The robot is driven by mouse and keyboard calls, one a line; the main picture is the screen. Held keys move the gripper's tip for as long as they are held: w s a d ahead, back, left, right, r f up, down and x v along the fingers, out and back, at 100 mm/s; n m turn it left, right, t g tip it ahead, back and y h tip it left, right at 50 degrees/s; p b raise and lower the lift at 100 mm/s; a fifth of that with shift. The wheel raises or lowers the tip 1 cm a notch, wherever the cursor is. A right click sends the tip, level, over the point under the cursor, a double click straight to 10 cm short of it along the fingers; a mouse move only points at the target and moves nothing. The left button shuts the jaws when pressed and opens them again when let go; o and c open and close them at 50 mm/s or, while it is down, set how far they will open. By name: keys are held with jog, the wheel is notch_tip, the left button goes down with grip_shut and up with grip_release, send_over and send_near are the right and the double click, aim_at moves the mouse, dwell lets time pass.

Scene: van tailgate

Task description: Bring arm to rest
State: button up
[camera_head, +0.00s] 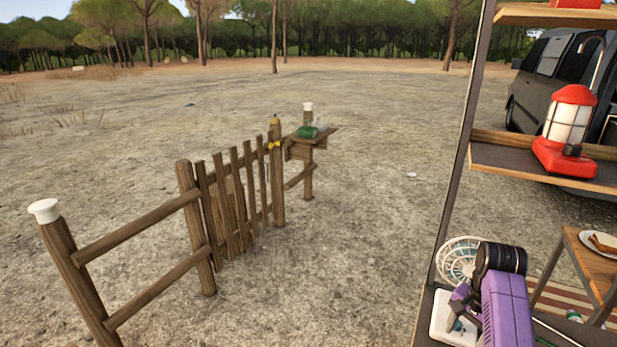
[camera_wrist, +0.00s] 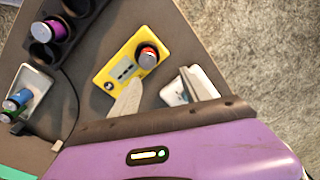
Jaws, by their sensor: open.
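My gripper (camera_wrist: 163,90) shows in the wrist view with its two pale fingers spread apart and nothing between them. It points down over a brown surface (camera_wrist: 95,105). A yellow device (camera_wrist: 122,70) with a red-topped knob lies just beyond the left finger. A small white object (camera_wrist: 176,92) is partly hidden by the right finger. In the head view my purple arm (camera_head: 507,308) is bent low over the shelf at the lower right, and its gripper is small and partly hidden there.
A white tray (camera_wrist: 38,84) with small cylinders and a dark holder (camera_wrist: 75,25) lie left in the wrist view. A red lantern (camera_head: 568,125) stands on the shelf above my arm. A wire fan (camera_head: 452,258) is beside it. A wooden gate (camera_head: 235,205) stands on open ground.

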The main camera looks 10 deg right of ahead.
jog(key=w+d+r+n+t+h, duration=0.3)
jog(key=w+d+r+t, duration=0.1)
jog(key=w+t, duration=0.3)
jog(key=s+a+r+n+t+y, duration=0.1)
jog(key=s+a, duration=0.7)
jog(key=s, duration=0.8)
jog(key=s+a+r+n+t+y, duration=0.1)
jog(key=s+a+r+n+t, duration=0.2)
jog(key=s+a, duration=0.6)
jog(key=s+a+r+n+t+y, duration=0.1)
jog(key=s+a+n, duration=0.4)
jog(key=s, duration=1.8)
jog(key=a+r+t, duration=0.1)
jog(key=a, duration=0.3)
jog(key=shift+s+a+r+t, duration=0.2)
jog(key=shift+s+r+t, duration=0.05)
jog(key=shift+t, duration=0.15)
grip_shut()
